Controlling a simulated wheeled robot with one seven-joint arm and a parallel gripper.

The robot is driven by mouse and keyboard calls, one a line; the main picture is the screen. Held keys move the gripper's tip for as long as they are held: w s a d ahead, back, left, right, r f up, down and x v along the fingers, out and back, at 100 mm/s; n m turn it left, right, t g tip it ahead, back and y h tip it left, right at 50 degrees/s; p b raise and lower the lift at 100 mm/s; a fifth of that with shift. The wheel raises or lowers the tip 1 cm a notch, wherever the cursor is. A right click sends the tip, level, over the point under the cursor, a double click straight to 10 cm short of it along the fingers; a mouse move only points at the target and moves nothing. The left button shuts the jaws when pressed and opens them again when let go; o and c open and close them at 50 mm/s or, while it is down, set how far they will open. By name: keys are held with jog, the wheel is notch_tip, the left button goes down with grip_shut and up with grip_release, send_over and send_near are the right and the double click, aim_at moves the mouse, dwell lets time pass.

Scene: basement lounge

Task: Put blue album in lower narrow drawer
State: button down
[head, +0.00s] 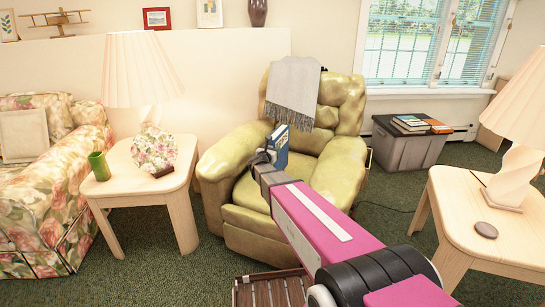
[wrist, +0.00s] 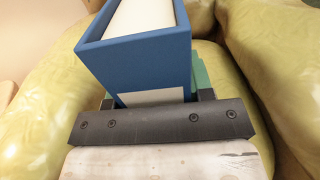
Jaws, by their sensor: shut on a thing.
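The blue album (head: 281,146) is held up in front of the green recliner's seat in the head view. In the wrist view the blue album (wrist: 140,55) shows as a blue case with white inside and a pale label at its lower edge. My gripper (head: 268,156) is shut on the album; in the wrist view its dark crossbar (wrist: 155,122) spans below the album. A green patch (wrist: 199,74) shows beside the album there; I cannot tell what it belongs to. No drawer is recognisable in either view.
A green recliner (head: 235,161) with a grey throw (head: 293,87) stands behind the album. Another table (head: 510,220) stands at right. A slatted wooden thing (head: 270,290) lies low in front.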

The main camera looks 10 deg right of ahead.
jog(key=shift+f, duration=1.95)
jog(key=c, duration=0.5)
grip_release()
